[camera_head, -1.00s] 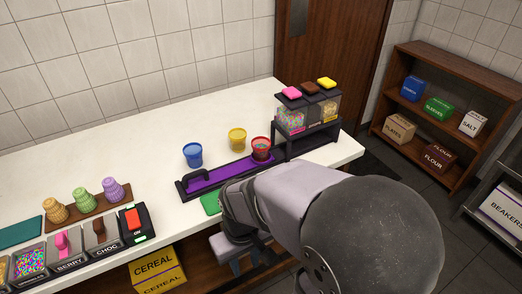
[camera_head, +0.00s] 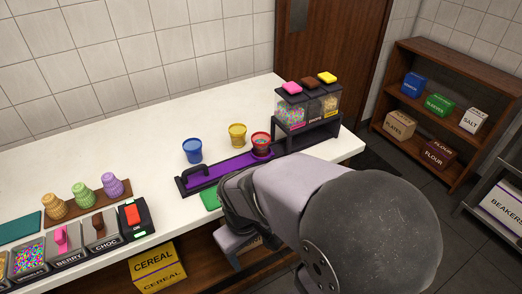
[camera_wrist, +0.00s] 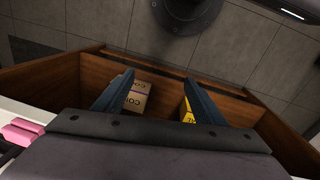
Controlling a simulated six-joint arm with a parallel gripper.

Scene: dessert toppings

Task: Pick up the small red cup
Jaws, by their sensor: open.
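The small red cup (camera_head: 260,141) stands upright at the right end of the purple tray (camera_head: 222,172), with colourful sprinkles showing inside it. A yellow cup (camera_head: 237,133) and a blue cup (camera_head: 192,150) stand on the counter behind the tray. The red cup is not in the wrist view.
A topping dispenser (camera_head: 308,108) with coloured lids stands right of the red cup. Cones in a wooden holder (camera_head: 92,220), topping bins and a red-button device (camera_head: 134,217) are at the left. A green mat (camera_head: 210,199) lies before the tray. Clear counter lies behind the cups.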

